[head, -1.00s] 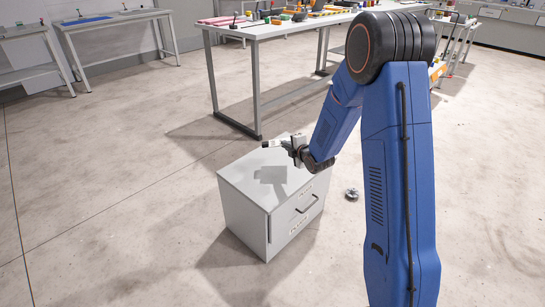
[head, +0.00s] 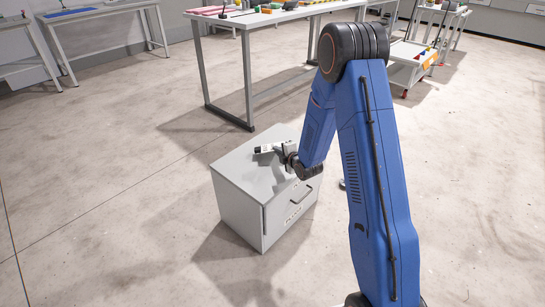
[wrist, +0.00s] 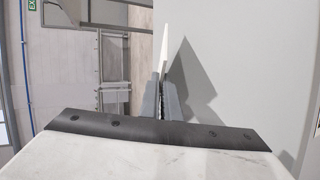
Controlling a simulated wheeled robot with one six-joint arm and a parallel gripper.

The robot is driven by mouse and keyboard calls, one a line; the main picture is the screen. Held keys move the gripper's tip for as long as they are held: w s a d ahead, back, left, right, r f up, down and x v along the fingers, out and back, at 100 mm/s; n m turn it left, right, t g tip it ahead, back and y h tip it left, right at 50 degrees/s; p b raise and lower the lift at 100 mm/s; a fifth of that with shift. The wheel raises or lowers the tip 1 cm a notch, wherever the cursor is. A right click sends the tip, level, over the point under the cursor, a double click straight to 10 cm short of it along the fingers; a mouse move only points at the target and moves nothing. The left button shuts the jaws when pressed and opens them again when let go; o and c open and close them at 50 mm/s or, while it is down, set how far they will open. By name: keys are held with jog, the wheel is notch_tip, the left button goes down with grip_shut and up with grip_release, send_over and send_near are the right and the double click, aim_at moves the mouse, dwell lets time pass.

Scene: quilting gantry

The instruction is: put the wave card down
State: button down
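The wave card (wrist: 167,45) shows in the wrist view as a thin white sheet seen nearly edge-on; its face and any wave mark cannot be made out. My gripper (wrist: 162,98) is shut on its lower end in that view. In the head view my gripper (head: 279,150) is low over the light grey top of a drawer cabinet (head: 241,172). The card is too small there to tell from the gripper fingers. A shadow lies on the grey surface beside the card in the wrist view. I cannot tell whether the card touches the top.
The cabinet stands alone on the open concrete floor. A long white workbench (head: 270,18) with several items is behind it. A white cart (head: 411,55) is at the back right, and another bench (head: 95,14) at the back left.

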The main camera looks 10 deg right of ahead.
jog(key=shift+f, duration=0.6)
jog(key=c, duration=2.2)
grip_release()
jog(key=shift+o, duration=0.2)
jog(key=shift+v, duration=4)
